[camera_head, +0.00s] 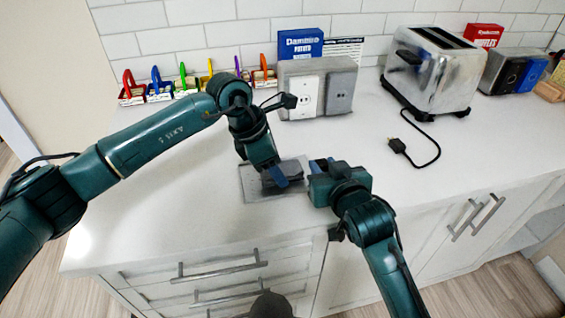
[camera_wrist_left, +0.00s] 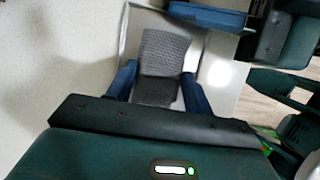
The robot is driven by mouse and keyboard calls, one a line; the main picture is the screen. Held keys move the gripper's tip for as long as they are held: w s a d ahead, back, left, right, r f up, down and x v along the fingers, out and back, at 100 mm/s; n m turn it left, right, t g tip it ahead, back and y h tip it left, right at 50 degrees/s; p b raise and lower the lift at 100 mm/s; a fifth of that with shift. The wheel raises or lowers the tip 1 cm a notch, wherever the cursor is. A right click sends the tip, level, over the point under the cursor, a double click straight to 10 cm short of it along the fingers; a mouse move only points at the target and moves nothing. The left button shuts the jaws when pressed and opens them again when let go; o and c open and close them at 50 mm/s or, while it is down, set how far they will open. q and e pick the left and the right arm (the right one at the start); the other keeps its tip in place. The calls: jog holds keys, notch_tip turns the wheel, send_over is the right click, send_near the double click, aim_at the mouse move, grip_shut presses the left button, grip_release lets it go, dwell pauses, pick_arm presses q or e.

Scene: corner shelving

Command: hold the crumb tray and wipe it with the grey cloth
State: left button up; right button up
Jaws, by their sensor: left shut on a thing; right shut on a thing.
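The crumb tray (camera_head: 252,184) is a thin, pale metal sheet near the counter's front edge, and its shiny rim also shows in the left wrist view (camera_wrist_left: 136,22). My left gripper (camera_head: 277,178) is over the tray, shut on the dark grey cloth (camera_head: 290,189). In the left wrist view the textured cloth (camera_wrist_left: 163,55) lies between the two blue fingers, over the tray; whether it presses on it is hard to tell. My right gripper (camera_head: 317,167) is shut on the tray's right side. Its fingers partly hide that edge.
A chrome toaster (camera_head: 432,70) stands at the back right, its black cord and plug (camera_head: 398,146) on the counter. A grey outlet box (camera_head: 318,88), a blue box (camera_head: 300,43) and several coloured clips (camera_head: 158,84) line the wall. The counter's left front is clear.

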aim_at(262, 177)
pick_arm(q)
jog(key=shift+s+a, duration=0.1)
jog(key=shift+a, duration=0.3)
jog(key=shift+s+a, duration=1)
jog(key=shift+a, duration=0.05)
jog(key=shift+w+d+f, duration=0.1)
jog(key=shift+w+d, duration=0.1)
jog(key=shift+d, duration=1.15)
jog(key=shift+w+d+f, duration=0.1)
jog(key=shift+w+d, duration=0.1)
jog(key=shift+d, duration=1.1)
jog(key=shift+s+a, duration=0.2)
jog(key=shift+a, duration=1.2)
jog(key=shift+s+a, duration=0.2)
jog(key=shift+a, duration=1.15)
jog(key=shift+w+d+r, duration=0.1)
jog(key=shift+w+d, duration=0.05)
jog(key=shift+d, duration=0.75)
jog(key=shift+w+d+r, duration=0.1)
jog(key=shift+w+d, duration=0.1)
jog(key=shift+d, duration=0.7)
jog(key=shift+w+d+r, duration=0.1)
jog(key=shift+w+d, duration=0.05)
jog(key=shift+d, duration=0.75)
jog(key=shift+a, duration=0.1)
